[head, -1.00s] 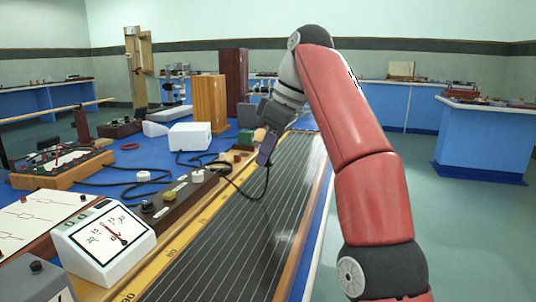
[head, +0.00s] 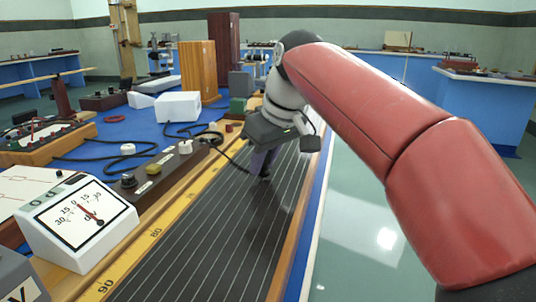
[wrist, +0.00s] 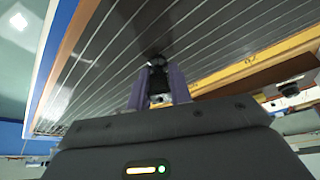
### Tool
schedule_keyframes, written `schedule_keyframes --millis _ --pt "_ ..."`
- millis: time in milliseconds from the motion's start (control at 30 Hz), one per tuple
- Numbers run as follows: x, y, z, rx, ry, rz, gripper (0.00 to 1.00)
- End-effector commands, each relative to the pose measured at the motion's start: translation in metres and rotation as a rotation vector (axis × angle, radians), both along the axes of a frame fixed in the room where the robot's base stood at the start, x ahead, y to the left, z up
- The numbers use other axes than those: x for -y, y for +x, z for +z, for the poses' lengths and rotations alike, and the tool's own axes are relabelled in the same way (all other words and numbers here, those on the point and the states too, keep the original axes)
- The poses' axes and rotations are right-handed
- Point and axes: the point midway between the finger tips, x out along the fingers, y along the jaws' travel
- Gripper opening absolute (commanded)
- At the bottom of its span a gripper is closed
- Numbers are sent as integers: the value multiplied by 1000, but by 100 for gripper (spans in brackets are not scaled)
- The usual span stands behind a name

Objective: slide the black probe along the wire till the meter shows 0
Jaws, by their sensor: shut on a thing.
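The black probe (wrist: 158,82) is held between the purple fingers of my gripper (wrist: 157,76) in the wrist view. In the head view my gripper (head: 262,160) is low over the dark wire board (head: 190,250), and the probe's dark lower end (head: 265,176) shows below the fingers. Several thin pale wires run along the board. I cannot tell whether the probe touches a wire. The white meter (head: 82,221) stands at the left front. Its red needle points up and left, close to the 0 mark; the exact reading is too small to tell.
A yellow scale (head: 150,235) runs along the board's left side. A brown box with knobs (head: 165,172) stands beside it, with a black cable (head: 232,158) looping toward the probe. A white box (head: 178,107) and a wooden cabinet (head: 198,70) stand farther back. The floor at right is clear.

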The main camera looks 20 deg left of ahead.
Motion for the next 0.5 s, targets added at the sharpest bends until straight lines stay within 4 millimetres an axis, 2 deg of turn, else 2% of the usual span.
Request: schedule_keyframes --millis 400,500 --pt "0 0 -13 0 0 1 0" --pt "1 -5 -10 0 0 1 0"
